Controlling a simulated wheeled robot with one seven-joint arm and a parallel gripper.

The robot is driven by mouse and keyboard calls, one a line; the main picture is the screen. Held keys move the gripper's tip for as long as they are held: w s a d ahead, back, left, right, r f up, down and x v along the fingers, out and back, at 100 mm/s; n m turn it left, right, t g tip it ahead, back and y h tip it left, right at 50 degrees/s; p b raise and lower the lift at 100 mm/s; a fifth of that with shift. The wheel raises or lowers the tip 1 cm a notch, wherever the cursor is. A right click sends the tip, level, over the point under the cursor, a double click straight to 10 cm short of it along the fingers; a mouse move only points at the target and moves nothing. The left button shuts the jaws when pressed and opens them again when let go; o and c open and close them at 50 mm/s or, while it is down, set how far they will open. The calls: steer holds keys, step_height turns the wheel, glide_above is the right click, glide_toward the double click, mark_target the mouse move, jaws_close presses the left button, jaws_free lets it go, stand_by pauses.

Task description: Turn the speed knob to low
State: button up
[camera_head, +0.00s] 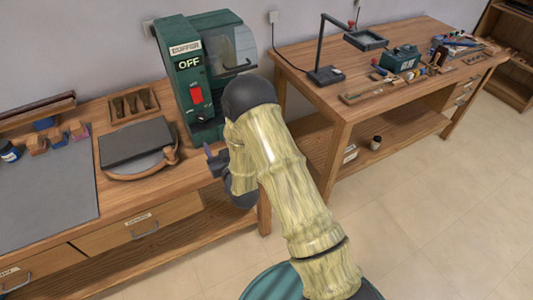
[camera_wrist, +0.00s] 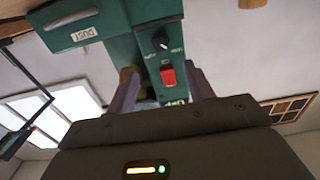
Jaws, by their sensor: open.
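The speed knob (camera_wrist: 160,42) is a small round black dial on the green front of the buffer machine (camera_wrist: 140,50), with small labels on both sides that I cannot read surely. Its pointer setting is too small to tell. A red switch (camera_wrist: 167,76) sits between the knob and the machine's name label. In the head view the buffer (camera_head: 187,75) stands on the left bench with an "OFF" sign and the red switch (camera_head: 196,95). My gripper (camera_wrist: 161,73) is open and empty, its fingers apart and facing the panel. In the head view my gripper (camera_head: 214,160) is low in front of the machine.
A dark slab (camera_head: 137,142) and a wooden organizer (camera_head: 132,104) stand left of the buffer on the bench (camera_head: 112,198). The machine's drawer marked "DUST" (camera_wrist: 85,33) shows in the wrist view. A second bench with a lamp (camera_head: 327,74) and tools stands right.

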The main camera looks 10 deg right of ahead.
steer(key=s+d+r+m+g+h+p, duration=0.1)
steer(key=s+d+r+g+h+p, duration=0.1)
steer(key=s+d+r+g, duration=0.2)
steer(key=s+d+r+m+g+h+p, duration=0.1)
steer(key=s+d+r+g, duration=0.3)
steer(key=s+d, duration=0.5)
steer(key=shift+s+r+g+h+p, duration=0.15)
steer(key=shift+r+g+h+p, duration=0.35)
steer(key=shift+g, duration=0.6)
steer(key=shift+f, duration=0.1)
stand_by(0.5)
steer(key=s+d+r+g, duration=0.2)
steer(key=s, duration=0.4)
steer(key=s+d+r+m+g+h+p, duration=0.1)
steer(key=s+d+r+g, duration=0.1)
steer(key=s, duration=0.4)
steer(key=shift+r+g, duration=0.3)
steer(key=shift+r, duration=0.3)
stand_by(1.0)
